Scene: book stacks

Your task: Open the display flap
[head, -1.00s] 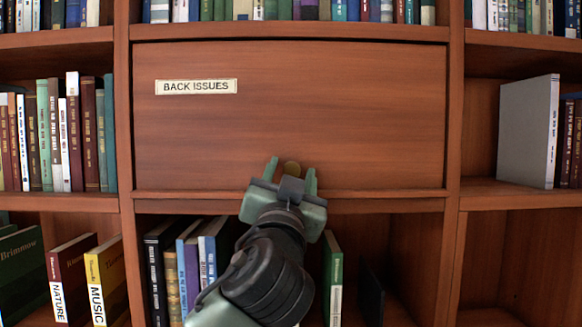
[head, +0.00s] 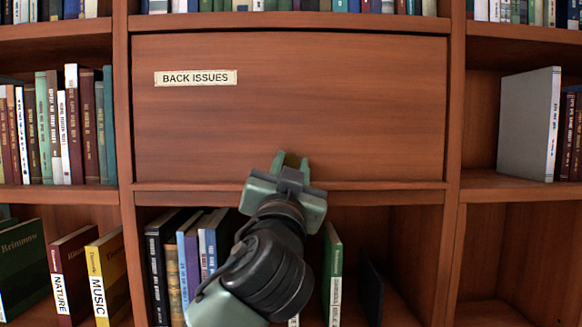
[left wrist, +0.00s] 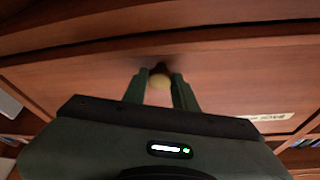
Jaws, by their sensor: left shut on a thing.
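The display flap (head: 350,110) is a wide reddish-brown wooden panel with a "BACK ISSUES" label (head: 196,78) at its upper left. It looks closed, or nearly so, in its shelf bay. My left gripper (head: 291,160) is at the flap's lower middle. In the head view the knob is hidden behind the fingers. My right gripper is not in view.
Shelves of books surround the flap. Books (head: 190,260) stand in the bay below, behind my left arm, with a green book (head: 333,270) to its right. A grey book (head: 527,125) stands on the right shelf. The lower right bay (head: 520,260) looks empty.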

